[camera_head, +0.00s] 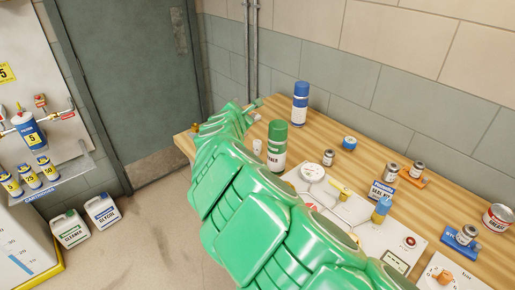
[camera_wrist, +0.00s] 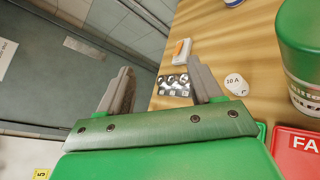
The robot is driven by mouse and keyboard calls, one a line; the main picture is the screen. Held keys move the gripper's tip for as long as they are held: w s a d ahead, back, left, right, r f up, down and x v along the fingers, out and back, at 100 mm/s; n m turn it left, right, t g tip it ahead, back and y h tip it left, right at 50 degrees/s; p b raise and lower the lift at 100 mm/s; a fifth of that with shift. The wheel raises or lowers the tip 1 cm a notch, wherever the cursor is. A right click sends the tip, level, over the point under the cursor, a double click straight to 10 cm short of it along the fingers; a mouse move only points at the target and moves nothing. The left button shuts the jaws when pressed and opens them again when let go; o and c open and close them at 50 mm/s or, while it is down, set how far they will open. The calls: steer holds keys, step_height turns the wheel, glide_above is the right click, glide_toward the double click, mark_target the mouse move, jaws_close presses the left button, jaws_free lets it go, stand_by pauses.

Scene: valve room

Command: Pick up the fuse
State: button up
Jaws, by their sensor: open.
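The fuse appears to be the small white piece marked "10 A" (camera_wrist: 236,84) on the wooden bench in the wrist view, just right of my right finger. A small white cylinder (camera_head: 257,146) beside the green can in the head view looks like the same piece. My gripper (camera_wrist: 160,68) is open, with nothing between its fingers. In the head view my gripper (camera_head: 246,108) is at the bench's far left end, beyond the white cylinder. My green arm hides part of the bench's left side.
A green can (camera_wrist: 300,50) stands close right of the fuse. A metal block with several round parts (camera_wrist: 173,85) and an orange-and-white item (camera_wrist: 181,49) lie near my right finger. A blue can (camera_head: 300,104) stands by the wall. Panels and small parts crowd the bench's right side.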

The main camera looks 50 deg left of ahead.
step_height(320, 180, down, 4)
steer(key=s+a+n, duration=0.1)
steer(key=s+n, duration=0.1)
steer(key=n+h, duration=0.2)
steer(key=n, duration=0.3)
glide_toward(258, 143)
steer(key=shift+g, duration=0.3)
steer(key=x, duration=0.5)
steer(key=shift+s+a+f, duration=0.15)
steer(key=shift+a, duration=0.1)
steer(key=shift+x, duration=3.85)
steer(key=shift+d, duration=0.1)
steer(key=c, duration=1.1)
